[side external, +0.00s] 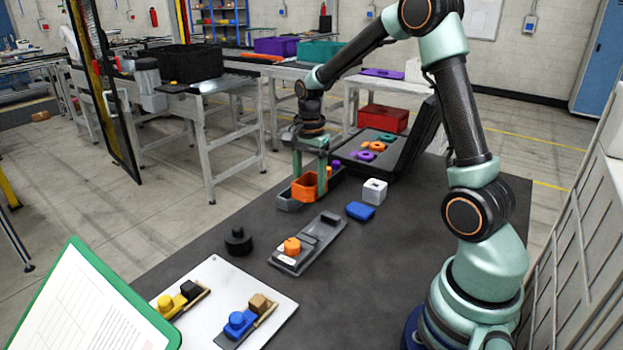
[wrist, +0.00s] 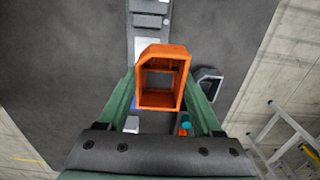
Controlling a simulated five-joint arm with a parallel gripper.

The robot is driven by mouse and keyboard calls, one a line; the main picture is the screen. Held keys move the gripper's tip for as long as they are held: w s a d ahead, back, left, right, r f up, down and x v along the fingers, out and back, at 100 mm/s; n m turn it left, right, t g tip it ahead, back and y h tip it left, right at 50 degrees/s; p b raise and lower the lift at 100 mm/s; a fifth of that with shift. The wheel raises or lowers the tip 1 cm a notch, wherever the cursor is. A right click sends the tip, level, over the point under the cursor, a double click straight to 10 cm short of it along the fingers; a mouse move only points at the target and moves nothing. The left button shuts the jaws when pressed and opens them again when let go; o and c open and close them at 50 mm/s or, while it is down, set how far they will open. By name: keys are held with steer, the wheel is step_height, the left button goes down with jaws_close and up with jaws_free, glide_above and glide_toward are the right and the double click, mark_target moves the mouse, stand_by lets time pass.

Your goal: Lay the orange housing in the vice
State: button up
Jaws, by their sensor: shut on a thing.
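The orange housing (side external: 305,187) is an open, box-like part with one slanted corner. My gripper (side external: 309,172) is shut on it, with a green finger on either side. In the wrist view the housing (wrist: 163,78) sits between the fingertips, its open side facing the camera. A long grey fixture (side external: 324,232), probably the vice, lies on the table nearer the side camera, with a raised block and an orange round part (side external: 292,246) at its near end. It shows at the top of the wrist view (wrist: 150,15), apart from the housing, which hides some of it.
A dark grey open holder (side external: 288,204) lies by the housing. A white block (side external: 374,191) and a blue block (side external: 360,211) stand to the right. An open black case (side external: 344,156) with coloured parts is behind. A black round part (side external: 238,241) and a white board (side external: 213,272) are nearer.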

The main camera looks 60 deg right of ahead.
steer(key=shift+s+d+f, duration=0.1)
steer(key=shift+s+f, duration=0.35)
steer(key=shift+s, duration=0.25)
steer(key=shift+s+f, duration=0.4)
steer(key=shift+s, duration=0.25)
steer(key=shift+f, duration=2.85)
steer(key=shift+f, duration=1.55)
steer(key=o, duration=1.5)
steer(key=shift+r, duration=4.5)
